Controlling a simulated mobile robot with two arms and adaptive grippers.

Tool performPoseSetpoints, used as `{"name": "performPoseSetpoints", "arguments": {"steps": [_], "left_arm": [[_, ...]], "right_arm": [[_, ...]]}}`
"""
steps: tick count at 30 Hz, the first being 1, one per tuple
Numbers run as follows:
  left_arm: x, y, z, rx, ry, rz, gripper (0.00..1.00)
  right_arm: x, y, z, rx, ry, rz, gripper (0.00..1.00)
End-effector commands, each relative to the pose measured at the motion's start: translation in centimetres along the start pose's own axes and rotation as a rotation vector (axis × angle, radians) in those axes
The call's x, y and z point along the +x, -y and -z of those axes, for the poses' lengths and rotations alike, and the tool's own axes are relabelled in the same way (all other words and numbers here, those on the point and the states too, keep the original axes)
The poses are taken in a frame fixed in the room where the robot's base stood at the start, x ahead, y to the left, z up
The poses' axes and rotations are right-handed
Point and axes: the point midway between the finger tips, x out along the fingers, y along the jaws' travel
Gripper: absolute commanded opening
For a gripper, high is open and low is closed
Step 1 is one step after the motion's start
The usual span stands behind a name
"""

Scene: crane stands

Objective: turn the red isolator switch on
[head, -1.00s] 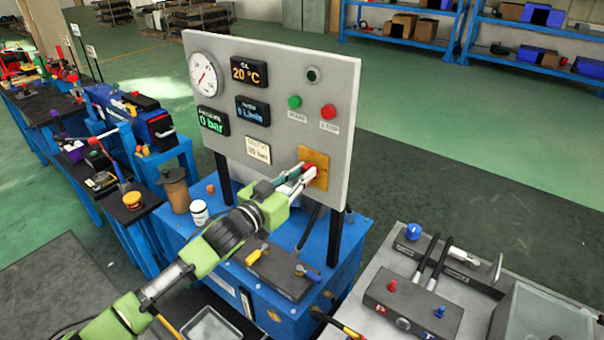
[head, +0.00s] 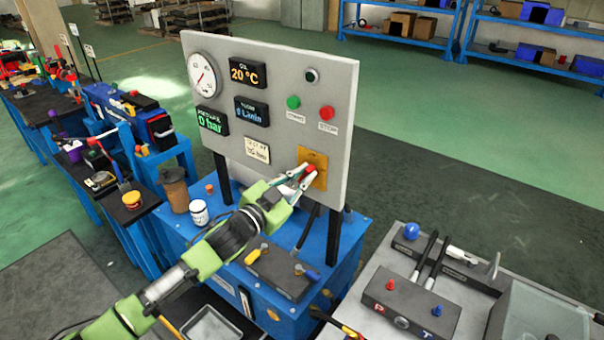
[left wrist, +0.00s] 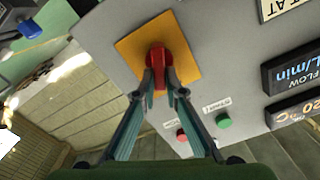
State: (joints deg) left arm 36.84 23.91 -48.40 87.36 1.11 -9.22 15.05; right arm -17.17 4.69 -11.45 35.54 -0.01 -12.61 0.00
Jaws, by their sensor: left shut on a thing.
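The red isolator switch (head: 310,169) sits on a yellow plate (head: 318,157) at the lower right of the grey control panel (head: 272,95). In the left wrist view the red switch (left wrist: 158,60) stands out from the yellow plate (left wrist: 132,47). My left gripper (head: 303,175) is shut on the switch handle, with one fingertip on each side of it, as the left wrist view (left wrist: 161,82) also shows. The fingers hide part of the handle. My right gripper is not in view.
A green button (head: 293,102) and a red button (head: 327,113) are above the switch. A blue bench (head: 245,300) carries the panel, with a white jar (head: 199,212) on it. A grey worktop (head: 384,257) with several levers is at the right.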

Motion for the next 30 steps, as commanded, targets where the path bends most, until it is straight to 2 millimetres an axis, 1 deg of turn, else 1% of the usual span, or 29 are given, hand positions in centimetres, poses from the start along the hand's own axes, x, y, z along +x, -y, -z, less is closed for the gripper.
{"name": "performPoseSetpoints", "arguments": {"steps": [21,30], "left_arm": [[0.0,-1.1,-0.4,0.683,0.0,0.0,0.0],[0.0,-1.4,-0.7,0.932,0.0,-0.001,0.0]], "right_arm": [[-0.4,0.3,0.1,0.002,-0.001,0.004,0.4],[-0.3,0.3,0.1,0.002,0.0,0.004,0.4]]}}
